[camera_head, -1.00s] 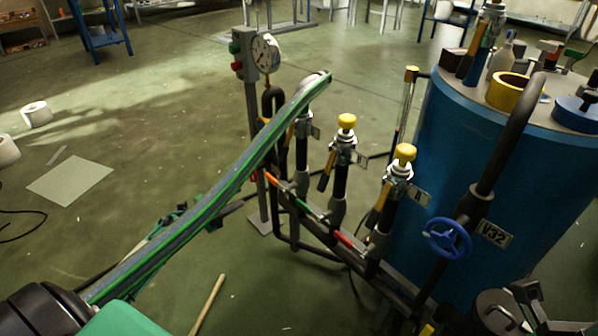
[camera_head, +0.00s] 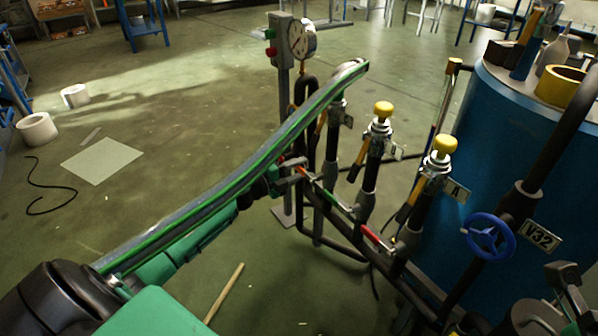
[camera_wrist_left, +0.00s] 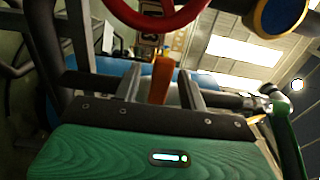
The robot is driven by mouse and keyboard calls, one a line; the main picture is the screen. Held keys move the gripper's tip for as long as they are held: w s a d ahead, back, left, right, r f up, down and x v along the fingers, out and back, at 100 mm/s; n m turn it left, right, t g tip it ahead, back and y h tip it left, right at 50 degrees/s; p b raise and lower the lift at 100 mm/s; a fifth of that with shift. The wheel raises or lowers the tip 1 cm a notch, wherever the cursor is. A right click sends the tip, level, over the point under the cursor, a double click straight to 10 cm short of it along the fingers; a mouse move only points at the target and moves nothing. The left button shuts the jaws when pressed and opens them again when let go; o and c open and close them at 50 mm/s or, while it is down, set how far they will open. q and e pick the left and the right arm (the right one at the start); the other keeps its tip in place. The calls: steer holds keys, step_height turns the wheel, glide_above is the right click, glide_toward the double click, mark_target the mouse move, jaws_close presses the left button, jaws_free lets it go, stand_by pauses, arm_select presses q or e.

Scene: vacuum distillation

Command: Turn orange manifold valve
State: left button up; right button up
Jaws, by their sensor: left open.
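The orange manifold valve handle (camera_head: 295,162) is at the far left end of the dark pipe manifold (camera_head: 345,227) in the head view. My left gripper (camera_head: 293,172) is right at this handle, partly covered by the hose along my arm. In the left wrist view the orange handle (camera_wrist_left: 161,80) stands upright between the two grey fingers of my left gripper (camera_wrist_left: 160,88). The fingers are open, with a gap visible on each side of the handle. The valve body behind it is hard to make out.
A green lever (camera_head: 336,205) and a red lever (camera_head: 374,237) follow along the manifold. Yellow-capped fittings (camera_head: 383,109) rise above it. A blue tank (camera_head: 455,235) and blue handwheel (camera_head: 488,236) are at the right. In the wrist view a red ring (camera_wrist_left: 165,22) hangs close above the fingers.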

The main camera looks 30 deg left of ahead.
arm_select(q)
steer(key=shift+w+d, duration=0.15)
steer(key=shift+w, duration=0.1)
steer(key=shift+c, duration=0.4)
jaws_close()
